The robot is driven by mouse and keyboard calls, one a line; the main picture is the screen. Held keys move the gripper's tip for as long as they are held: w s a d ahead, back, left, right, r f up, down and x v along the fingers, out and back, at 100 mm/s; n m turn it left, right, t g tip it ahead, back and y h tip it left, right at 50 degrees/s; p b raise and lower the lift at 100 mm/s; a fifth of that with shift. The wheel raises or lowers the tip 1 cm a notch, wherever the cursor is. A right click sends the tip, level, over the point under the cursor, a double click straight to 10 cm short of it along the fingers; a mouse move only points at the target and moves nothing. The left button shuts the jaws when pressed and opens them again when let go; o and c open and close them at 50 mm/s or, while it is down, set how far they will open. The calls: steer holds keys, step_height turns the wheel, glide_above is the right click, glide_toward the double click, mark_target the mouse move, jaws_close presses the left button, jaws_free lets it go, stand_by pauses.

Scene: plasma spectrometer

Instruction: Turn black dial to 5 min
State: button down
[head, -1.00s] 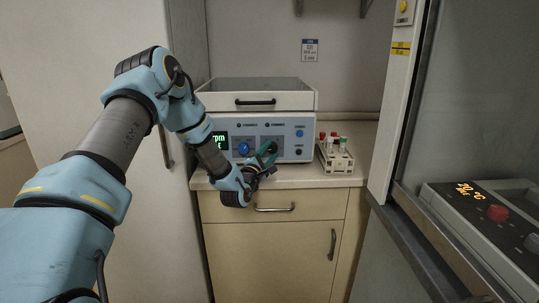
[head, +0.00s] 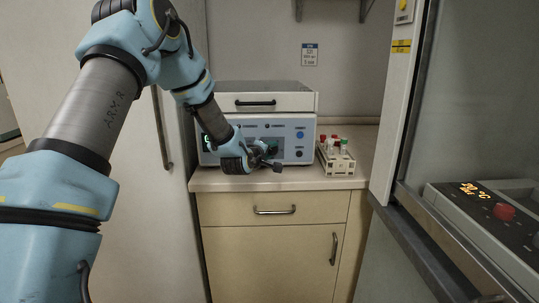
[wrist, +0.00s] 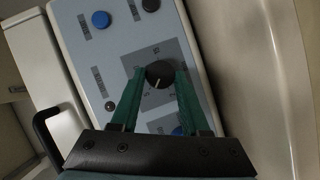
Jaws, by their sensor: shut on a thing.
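The black dial (wrist: 160,74) sits on a grey square of the machine's front panel, with a pale pointer line and small scale marks around it. In the head view my gripper (head: 266,152) is at the panel of the white benchtop machine (head: 302,140) and hides the dial. A blue knob (wrist: 179,131) shows partly between the fingers in the wrist view.
A rack of capped tubes (head: 337,162) stands right of the machine on the counter (head: 290,181). A glass-fronted enclosure (head: 460,90) is at the right.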

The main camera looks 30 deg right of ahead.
steer(key=shift+m+y, duration=0.5)
steer(key=shift+m, duration=0.2)
steer(key=shift+c, duration=2)
jaws_free()
steer(key=shift+s+b, duration=0.1)
steer(key=shift+b, duration=0.2)
steer(key=b+v, duration=0.2)
steer(key=v, duration=0.8)
steer(key=shift+s+a+r+b, duration=0.15)
steer(key=shift+s+a+b, duration=0.05)
steer(key=shift+b, duration=0.2)
